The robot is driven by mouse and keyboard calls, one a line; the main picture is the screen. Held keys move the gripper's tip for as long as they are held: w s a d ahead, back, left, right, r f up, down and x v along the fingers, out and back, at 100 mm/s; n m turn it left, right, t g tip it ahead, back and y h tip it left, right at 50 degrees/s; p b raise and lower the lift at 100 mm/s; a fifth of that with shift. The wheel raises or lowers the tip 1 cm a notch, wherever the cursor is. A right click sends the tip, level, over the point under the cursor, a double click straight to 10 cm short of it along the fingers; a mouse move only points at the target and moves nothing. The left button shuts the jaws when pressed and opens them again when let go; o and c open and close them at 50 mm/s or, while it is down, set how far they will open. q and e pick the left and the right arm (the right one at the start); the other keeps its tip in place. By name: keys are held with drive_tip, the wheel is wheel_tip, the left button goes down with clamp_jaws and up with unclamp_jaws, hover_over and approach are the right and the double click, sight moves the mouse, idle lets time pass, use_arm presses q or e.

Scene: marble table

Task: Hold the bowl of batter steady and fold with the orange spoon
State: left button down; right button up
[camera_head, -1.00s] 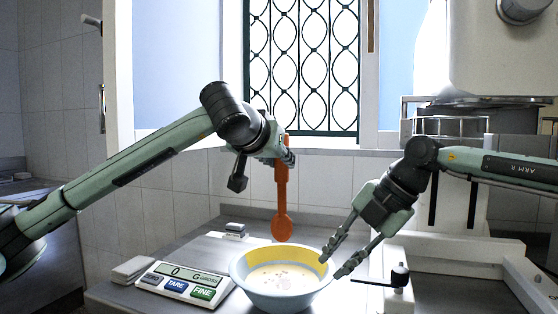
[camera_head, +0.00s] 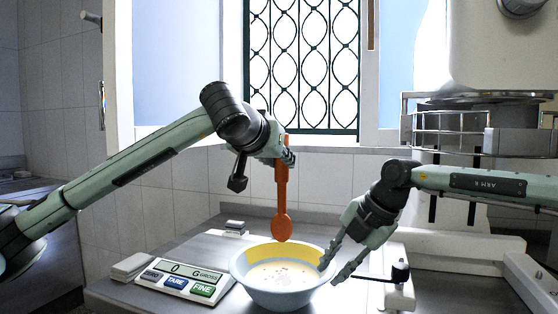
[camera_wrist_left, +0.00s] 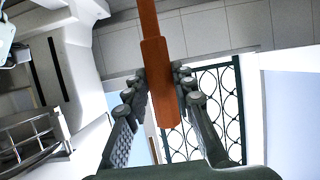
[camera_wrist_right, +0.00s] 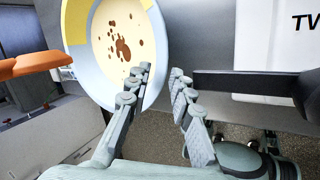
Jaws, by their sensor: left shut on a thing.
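The bowl (camera_head: 262,284), pale blue outside with a yellow band inside, stands on the table and holds cream batter (camera_head: 283,274) with brown spots. My left gripper (camera_head: 286,157) is shut on the handle of the orange spoon (camera_head: 282,205). The spoon hangs upright, its head above the bowl's far side, clear of the batter. The handle shows between the fingers in the left wrist view (camera_wrist_left: 160,85). My right gripper (camera_head: 331,272) is open at the bowl's right rim. In the right wrist view (camera_wrist_right: 160,75), one finger overlaps the bowl (camera_wrist_right: 157,35) and the other is outside it.
A scale (camera_head: 183,281) stands left of the bowl, with a pale block (camera_head: 132,266) beside it. Small stacked blocks (camera_head: 235,227) lie behind. A white stand with a dark knob (camera_head: 400,273) is close to the right gripper.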

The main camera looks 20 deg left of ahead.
drive_tip(key=shift+x, duration=1.4)
drive_tip(key=shift+c, duration=0.5)
clamp_jaws()
drive_tip(key=shift+o, duration=0.5)
unclamp_jaws()
drive_tip(key=shift+r, duration=0.1)
